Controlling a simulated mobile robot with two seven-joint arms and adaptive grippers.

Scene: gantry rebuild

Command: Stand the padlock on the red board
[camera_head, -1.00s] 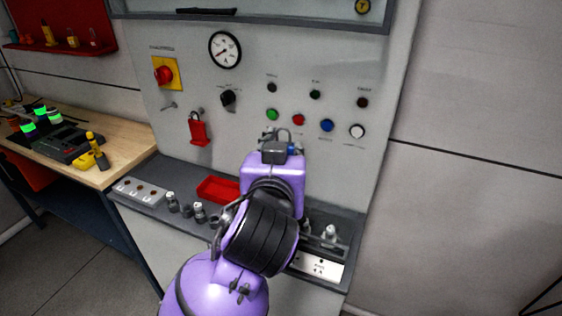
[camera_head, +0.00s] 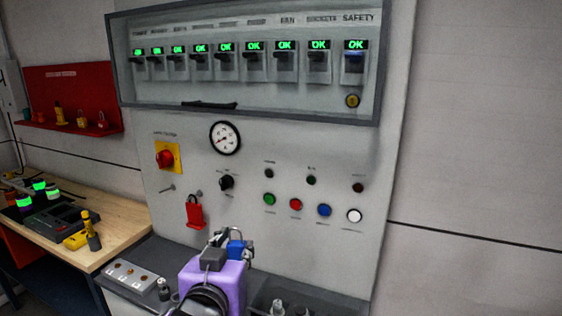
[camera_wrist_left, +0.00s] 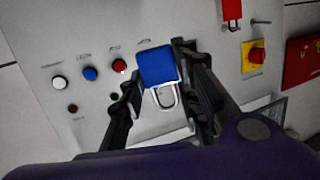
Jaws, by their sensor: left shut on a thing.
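A blue padlock (camera_head: 236,249) with a metal shackle is in my left gripper (camera_head: 228,240), in front of the grey panel's lower middle. In the left wrist view the padlock (camera_wrist_left: 157,66) sits between the two dark fingers (camera_wrist_left: 158,75), shut on its body. The shackle points up in the head view. The red board (camera_head: 75,88) is on the wall at the far left, apart from the gripper. It has a ledge with several small things on it. Part of a red surface also shows at the right of the left wrist view (camera_wrist_left: 300,62). My right gripper is not in view.
A yellow-and-red switch (camera_head: 167,157), a gauge (camera_head: 225,138) and coloured buttons stick out of the panel. A wooden bench (camera_head: 125,220) with devices stands below the red board.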

